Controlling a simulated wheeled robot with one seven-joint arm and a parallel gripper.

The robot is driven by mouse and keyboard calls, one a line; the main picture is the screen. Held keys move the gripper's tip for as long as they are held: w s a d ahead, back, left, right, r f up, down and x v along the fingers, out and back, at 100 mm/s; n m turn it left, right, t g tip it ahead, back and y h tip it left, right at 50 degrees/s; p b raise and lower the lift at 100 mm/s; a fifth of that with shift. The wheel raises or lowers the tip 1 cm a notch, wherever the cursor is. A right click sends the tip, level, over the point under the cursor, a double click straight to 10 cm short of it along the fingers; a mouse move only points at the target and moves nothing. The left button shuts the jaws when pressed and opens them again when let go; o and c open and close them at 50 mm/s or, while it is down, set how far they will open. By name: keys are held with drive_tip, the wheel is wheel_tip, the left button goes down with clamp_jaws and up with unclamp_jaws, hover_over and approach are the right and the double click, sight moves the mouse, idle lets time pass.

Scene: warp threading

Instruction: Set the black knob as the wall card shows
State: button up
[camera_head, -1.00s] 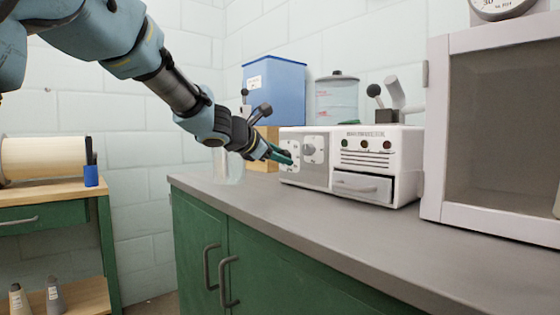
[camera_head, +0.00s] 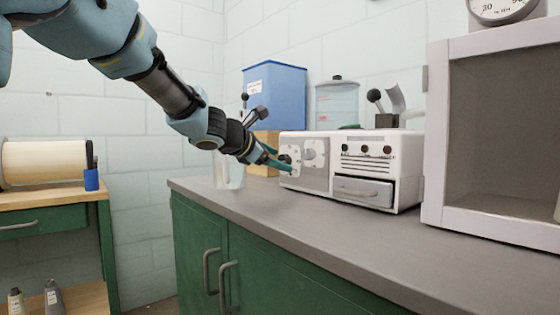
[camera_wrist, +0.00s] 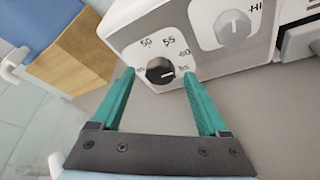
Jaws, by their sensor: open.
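The black knob (camera_wrist: 160,70) sits on a white dial plate, with printed numbers 50, 55, 60 and 65 readable around it. A light mark shows on its lower right side; its exact setting is hard to tell. My gripper (camera_wrist: 159,75) is open, its green fingers on either side of the knob with small gaps. In the head view my gripper (camera_head: 284,163) is at the left dial of the white machine (camera_head: 405,160) and hides most of that knob. I see no wall card in either view.
A pale knob (camera_wrist: 233,27) marked HI is beside the black knob. The machine has a drawer (camera_head: 362,191) at its lower right. A wooden block (camera_wrist: 70,55) and blue bin (camera_head: 274,95) stand close behind my gripper. The grey counter (camera_head: 300,215) is clear in front.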

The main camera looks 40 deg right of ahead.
drive_tip(key=v, duration=0.9)
drive_tip(key=shift+a, duration=0.2)
